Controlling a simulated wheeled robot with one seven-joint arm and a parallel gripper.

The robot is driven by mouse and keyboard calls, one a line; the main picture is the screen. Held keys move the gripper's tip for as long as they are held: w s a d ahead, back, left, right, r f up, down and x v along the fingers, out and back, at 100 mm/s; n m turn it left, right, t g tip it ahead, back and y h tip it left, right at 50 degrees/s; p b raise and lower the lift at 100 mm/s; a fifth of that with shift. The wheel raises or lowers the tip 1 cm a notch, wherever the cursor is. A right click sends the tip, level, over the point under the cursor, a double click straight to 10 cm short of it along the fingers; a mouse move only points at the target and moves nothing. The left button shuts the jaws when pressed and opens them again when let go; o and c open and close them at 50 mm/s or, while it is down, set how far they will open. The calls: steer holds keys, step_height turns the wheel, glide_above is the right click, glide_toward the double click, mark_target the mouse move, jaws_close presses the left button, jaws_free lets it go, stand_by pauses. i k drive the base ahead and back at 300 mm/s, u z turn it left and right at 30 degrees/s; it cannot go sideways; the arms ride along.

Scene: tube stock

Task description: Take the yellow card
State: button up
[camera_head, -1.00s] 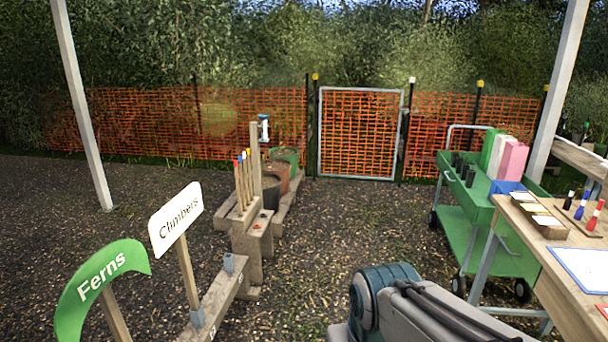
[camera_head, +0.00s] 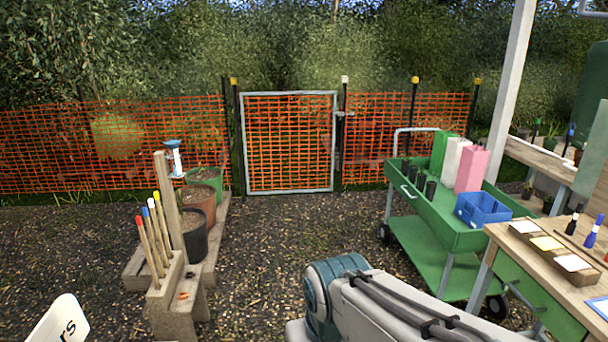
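A pale yellow card (camera_head: 546,243) lies in the middle compartment of a small wooden tray (camera_head: 533,249) on the wooden table at the right. A white card (camera_head: 524,226) lies in the compartment behind it and another white card (camera_head: 573,263) in the one in front. My arm shows at the bottom middle, to the left of the table and apart from it. My gripper is out of view.
The wooden table (camera_head: 500,240) holds marker-like items (camera_head: 591,234) right of the tray. A green trolley (camera_head: 430,210) with a blue bin (camera_head: 482,209) stands behind the table. A wooden stand (camera_head: 178,306) with coloured stakes is at left. Open gravel (camera_head: 270,250) lies between.

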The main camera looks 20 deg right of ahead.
mark_target(545, 243)
steer(key=z, duration=0.4)
steer(key=i, duration=1.5)
steer(key=z, duration=1.55)
steer(key=i, duration=0.75)
steer(key=z, duration=1.2)
steer(key=i, duration=0.45)
steer(key=z, duration=0.25)
